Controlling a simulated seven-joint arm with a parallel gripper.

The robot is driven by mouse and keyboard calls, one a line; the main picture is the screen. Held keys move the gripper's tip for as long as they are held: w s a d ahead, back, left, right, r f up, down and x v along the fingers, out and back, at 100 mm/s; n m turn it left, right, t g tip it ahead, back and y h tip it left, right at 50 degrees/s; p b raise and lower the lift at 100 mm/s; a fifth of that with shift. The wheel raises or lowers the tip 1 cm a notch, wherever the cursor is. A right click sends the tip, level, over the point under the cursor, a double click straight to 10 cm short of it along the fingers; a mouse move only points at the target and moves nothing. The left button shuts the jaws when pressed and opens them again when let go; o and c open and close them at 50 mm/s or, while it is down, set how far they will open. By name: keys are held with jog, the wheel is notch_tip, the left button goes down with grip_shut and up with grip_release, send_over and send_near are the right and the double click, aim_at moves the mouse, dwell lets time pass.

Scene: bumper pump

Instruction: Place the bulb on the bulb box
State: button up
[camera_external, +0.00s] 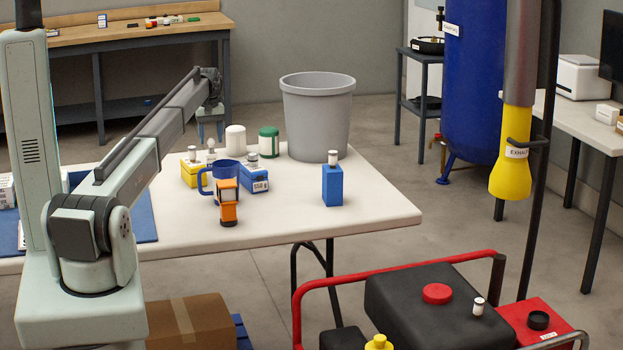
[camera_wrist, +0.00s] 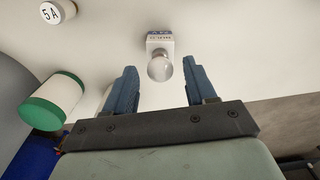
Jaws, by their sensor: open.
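The bulb (camera_wrist: 159,69) is a round, clear-white globe, seen in the wrist view between the tips of my gripper's fingers (camera_wrist: 158,64). The fingers are apart, with a gap on both sides of the bulb. A small white box with a dark label, likely the bulb box (camera_wrist: 160,38), appears directly behind or under the bulb. Whether the bulb rests on it is unclear. In the external view the bulb (camera_external: 211,152) shows beneath my gripper (camera_external: 211,134), behind the blue mug. The box is not clearly visible there, possibly hidden by the mug.
Around the bulb are a blue mug (camera_external: 226,174), a yellow box (camera_external: 193,174), a blue box (camera_external: 254,181), and white (camera_external: 235,139) and green-white (camera_external: 268,142) canisters. A grey bin (camera_external: 318,118) stands behind right.

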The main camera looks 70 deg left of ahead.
notch_tip(320, 180, up, 11)
dwell(0.4)
jog(key=shift+w+d, duration=0.1)
dwell(0.4)
